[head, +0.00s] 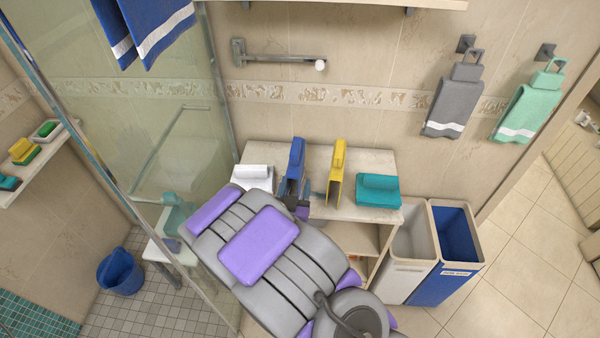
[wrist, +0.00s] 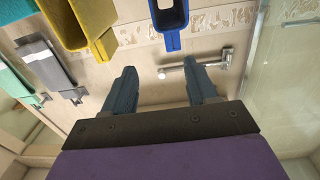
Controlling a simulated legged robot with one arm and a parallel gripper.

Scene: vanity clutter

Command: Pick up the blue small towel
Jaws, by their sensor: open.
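The blue small towel (head: 296,155) stands upright, folded, on top of the beige shelf unit, between a white towel and a yellow towel. In the wrist view the blue towel (wrist: 168,40) shows at the top centre as a hollow folded loop, beyond the fingertips and roughly in line with the gap between them. My gripper (head: 304,189) is at the front edge of the shelf top, close to the blue towel's lower part, which it partly hides. In the wrist view my gripper (wrist: 159,67) has its two fingers spread with nothing between them.
The yellow towel (head: 337,172) stands close to the right; a teal towel (head: 379,190) lies further right. The white towel (head: 254,177) is to the left. A glass panel (head: 180,120) stands left of the shelf unit (head: 347,213). Bins (head: 455,235) stand at right.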

